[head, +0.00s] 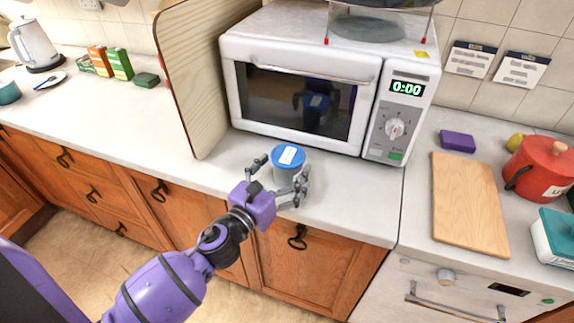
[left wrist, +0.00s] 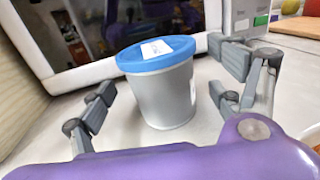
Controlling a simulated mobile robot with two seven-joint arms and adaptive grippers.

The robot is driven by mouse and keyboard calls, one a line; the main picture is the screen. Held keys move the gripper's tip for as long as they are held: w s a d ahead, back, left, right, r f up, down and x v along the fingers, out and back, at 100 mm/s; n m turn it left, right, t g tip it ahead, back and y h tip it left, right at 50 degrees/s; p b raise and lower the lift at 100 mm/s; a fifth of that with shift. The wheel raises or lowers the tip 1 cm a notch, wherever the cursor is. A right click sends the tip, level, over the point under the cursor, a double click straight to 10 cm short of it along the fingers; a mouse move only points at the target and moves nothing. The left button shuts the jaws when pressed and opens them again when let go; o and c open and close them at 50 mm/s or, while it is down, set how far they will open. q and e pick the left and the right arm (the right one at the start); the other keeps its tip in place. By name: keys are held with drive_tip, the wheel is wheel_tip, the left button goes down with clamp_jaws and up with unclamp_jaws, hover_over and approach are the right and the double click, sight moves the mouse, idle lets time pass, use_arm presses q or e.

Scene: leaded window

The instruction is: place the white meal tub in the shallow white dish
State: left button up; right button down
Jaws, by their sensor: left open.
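The white meal tub (head: 289,168) stands upright on the counter in front of the microwave, with a blue lid and a white label. My left gripper (head: 281,176) is open, with its fingers on either side of the tub. In the left wrist view the tub (left wrist: 163,92) stands between the two open fingers (left wrist: 167,85), with visible gaps on both sides. A shallow white dish or plate (head: 58,79) lies at the far left with a blue utensil on it; I cannot tell if it is the task's dish. My right gripper is not in view.
The microwave (head: 228,105) is shut, its display reading 0:00. A wooden panel (head: 187,85) stands left of it. A cutting board (head: 468,203), purple block (head: 458,141) and red pot (head: 543,168) are at right. The left counter's front (head: 110,125) is clear.

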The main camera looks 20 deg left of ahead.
use_arm(q)
drive_tip(key=shift+x, duration=1.1)
drive_tip(key=c, duration=1.4)
drive_tip(key=shift+r, duration=0.15)
drive_tip(key=c, duration=0.4)
